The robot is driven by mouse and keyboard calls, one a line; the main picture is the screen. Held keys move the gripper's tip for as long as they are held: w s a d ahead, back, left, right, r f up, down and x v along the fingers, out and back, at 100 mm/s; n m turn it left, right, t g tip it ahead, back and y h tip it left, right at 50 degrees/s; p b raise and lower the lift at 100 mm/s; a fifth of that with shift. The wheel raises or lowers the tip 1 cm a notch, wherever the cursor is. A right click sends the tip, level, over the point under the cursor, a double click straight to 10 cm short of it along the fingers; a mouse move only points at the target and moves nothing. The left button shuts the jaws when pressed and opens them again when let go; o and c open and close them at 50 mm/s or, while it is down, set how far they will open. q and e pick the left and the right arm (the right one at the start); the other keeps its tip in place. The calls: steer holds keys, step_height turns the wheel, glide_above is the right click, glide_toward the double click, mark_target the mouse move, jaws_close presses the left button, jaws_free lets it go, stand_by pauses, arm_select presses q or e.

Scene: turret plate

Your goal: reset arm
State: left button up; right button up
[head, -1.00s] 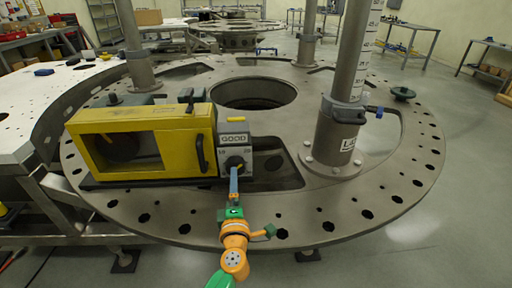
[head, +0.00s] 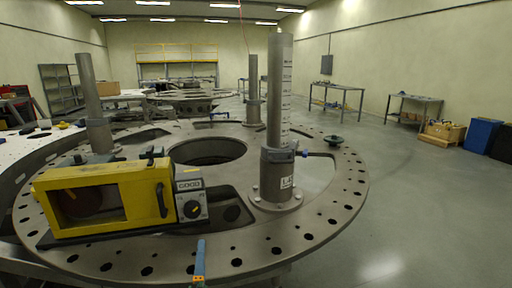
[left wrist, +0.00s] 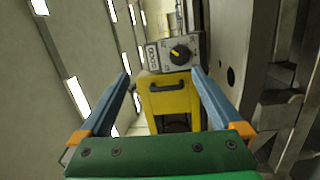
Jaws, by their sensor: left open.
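My left gripper (head: 199,262) shows at the bottom of the head view, only its blue finger and an orange part in frame. In the left wrist view its two blue fingers (left wrist: 164,80) are spread apart with nothing held between them. A yellow machine (head: 105,200) with a window and a black handle stands on the turret plate (head: 330,222). Its grey panel (head: 192,203), marked GOOD, carries a black knob. The knob (left wrist: 180,54) shows beyond the fingertips in the left wrist view, apart from them. My right gripper is not in view.
A thick grey post (head: 278,120) with a scale stands on the plate right of the machine. Other posts stand farther back (head: 91,105). A large round hole (head: 208,151) is in the plate. Open floor lies right of the plate.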

arm_select(q)
steer(key=s+d+m+g+h, duration=0.2)
steer(key=s+d+m+h, duration=0.3)
steer(key=d+m+h, duration=0.45)
steer(key=s+f+m+g+h, duration=0.1)
steer(key=s+f+m+g, duration=0.5)
steer(key=s+f+m, duration=0.3)
steer(key=s+a+f+m+g+y, duration=0.1)
steer(key=s+a+f+g+y, duration=0.3)
steer(key=s+a, duration=0.35)
steer(key=s+a+f+m+g+y, duration=0.1)
steer(key=s+a+f+g+y, duration=0.25)
steer(key=s+a, duration=0.35)
step_height(320, 180, down, 17)
steer(key=s+d+g, duration=0.1)
steer(key=s, duration=0.2)
steer(key=s+a+f+g, duration=0.1)
steer(key=s+f, duration=0.8)
steer(key=s, duration=0.2)
steer(key=shift+s+a+f, duration=0.25)
steer(key=shift+a+f, duration=0.1)
steer(key=shift+a, duration=0.05)
